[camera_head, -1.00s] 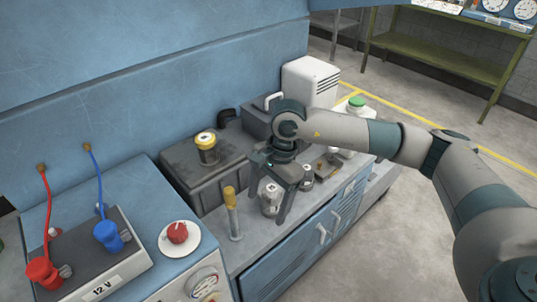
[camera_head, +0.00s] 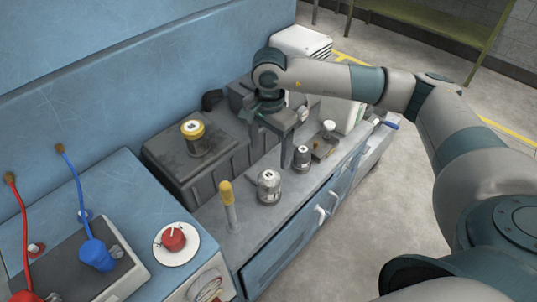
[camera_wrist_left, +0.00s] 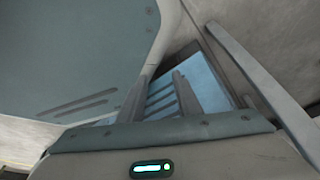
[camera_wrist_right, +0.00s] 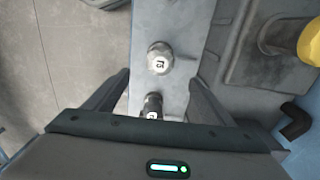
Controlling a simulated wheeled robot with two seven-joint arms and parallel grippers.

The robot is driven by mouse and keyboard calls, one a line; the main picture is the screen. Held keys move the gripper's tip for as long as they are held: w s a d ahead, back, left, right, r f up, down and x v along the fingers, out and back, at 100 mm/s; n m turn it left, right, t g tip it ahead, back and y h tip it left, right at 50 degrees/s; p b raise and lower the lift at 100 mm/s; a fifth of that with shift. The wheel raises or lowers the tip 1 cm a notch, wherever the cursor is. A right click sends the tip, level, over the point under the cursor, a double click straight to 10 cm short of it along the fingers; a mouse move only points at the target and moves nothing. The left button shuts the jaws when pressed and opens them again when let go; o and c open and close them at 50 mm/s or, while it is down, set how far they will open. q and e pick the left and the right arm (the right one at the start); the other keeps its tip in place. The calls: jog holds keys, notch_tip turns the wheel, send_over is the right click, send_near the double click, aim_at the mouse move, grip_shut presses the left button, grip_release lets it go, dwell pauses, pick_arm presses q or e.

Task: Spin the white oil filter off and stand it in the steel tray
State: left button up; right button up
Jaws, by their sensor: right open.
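My right gripper (camera_head: 268,150) is open above the grey bench, beside the dark grey block; its fingers point down. In the right wrist view the gripper (camera_wrist_right: 160,80) has nothing gripped; silver sockets show beyond and between its fingers. I cannot clearly make out a white oil filter; a pale round thing (camera_head: 303,114) is partly hidden by the right gripper.
A yellow-topped canister (camera_head: 194,138) stands on the dark grey block (camera_head: 210,165). Silver sockets (camera_head: 269,186) (camera_head: 302,158) and a yellow-handled tool (camera_head: 228,205) stand on the bench. A white louvred box (camera_head: 302,42) is behind the arm. Red and blue clamps (camera_head: 96,255) are at left.

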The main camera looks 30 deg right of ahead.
aim_at(269, 175)
pick_arm(q)
jog(key=shift+s, duration=0.1)
pick_arm(e)
jog(key=shift+f, duration=0.1)
notch_tip(269, 175, down, 12)
jog(key=p, duration=0.3)
jog(key=shift+f+p, duration=0.25)
jog(key=shift+p, duration=0.05)
notch_tip(269, 175, down, 3)
jog(key=shift+f+p, duration=0.15)
jog(key=shift+p, duration=0.2)
pick_arm(q)
jog(key=s+a+r+g, duration=0.1)
jog(key=s+a, duration=0.3)
jog(key=s, duration=0.5)
jog(key=shift+s+r+g+y, duration=0.15)
jog(key=shift+s+g+y, duration=0.2)
jog(key=shift+g, duration=0.45)
pick_arm(e)
jog(key=shift+f, duration=0.7)
